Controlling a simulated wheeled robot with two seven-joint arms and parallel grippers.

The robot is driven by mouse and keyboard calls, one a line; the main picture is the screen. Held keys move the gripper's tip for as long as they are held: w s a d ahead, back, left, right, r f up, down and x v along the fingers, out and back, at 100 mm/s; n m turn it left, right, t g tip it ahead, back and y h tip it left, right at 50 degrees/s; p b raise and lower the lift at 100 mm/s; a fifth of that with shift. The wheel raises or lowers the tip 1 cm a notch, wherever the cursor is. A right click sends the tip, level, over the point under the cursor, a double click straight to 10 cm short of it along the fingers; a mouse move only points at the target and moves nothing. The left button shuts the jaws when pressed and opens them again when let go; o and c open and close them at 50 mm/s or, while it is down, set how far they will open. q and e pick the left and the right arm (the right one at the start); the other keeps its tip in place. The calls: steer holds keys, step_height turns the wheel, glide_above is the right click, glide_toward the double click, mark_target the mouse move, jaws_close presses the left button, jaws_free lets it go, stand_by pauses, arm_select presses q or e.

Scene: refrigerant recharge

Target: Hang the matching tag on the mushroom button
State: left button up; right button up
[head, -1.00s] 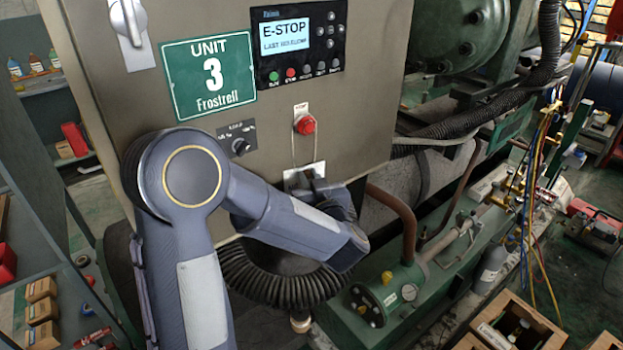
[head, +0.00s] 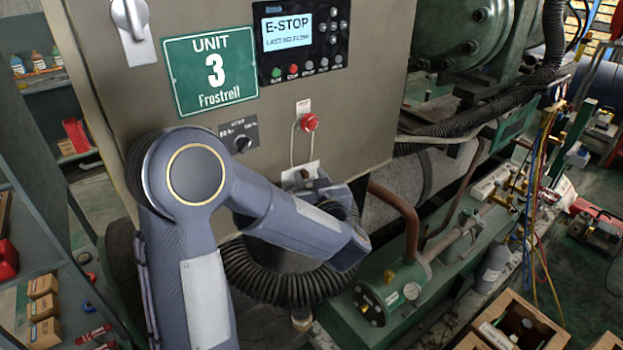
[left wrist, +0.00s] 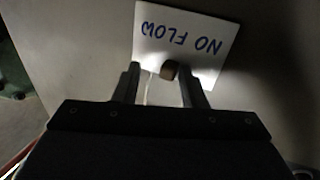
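The red mushroom button (head: 309,122) sticks out of the cabinet front under a small label. A pale cord loop runs from behind the button down to a white tag (head: 300,170), which hangs below it against the panel. My left gripper (head: 313,184) is just below the tag. My right gripper is not in view.
The cabinet display (head: 288,30) reads "E-STOP" with a line below that looks like "LAST: NO FLOW". A brown pipe (head: 408,225) and green machine base lie right of my gripper.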

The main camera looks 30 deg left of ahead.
arm_select(q)
steer(key=shift+s, duration=0.1)
steer(key=b+v, duration=0.1)
steer(key=v, duration=0.6)
steer(key=shift+s+d+b, duration=0.15)
steer(key=shift+d+b, duration=0.15)
steer(key=shift+d, duration=0.05)
steer(key=d+r+m+t+h, duration=0.3)
steer(key=d+m+t+h, duration=0.15)
steer(key=h, duration=0.75)
steer(key=s+d+f+m+g+h, duration=0.3)
steer(key=s+f+g+h, duration=0.15)
steer(key=s, duration=0.45)
steer(key=s+f+g, duration=0.3)
steer(key=s, duration=0.4)
steer(key=s+a+f+g, duration=0.1)
steer(key=s+f+g, duration=0.2)
steer(key=s, duration=0.3)
steer(key=shift+s+a+g, duration=0.15)
steer(key=shift+s+g, duration=0.15)
steer(key=shift+s, duration=0.05)
steer(key=shift+f+h, duration=0.1)
steer(key=shift+h, duration=0.15)
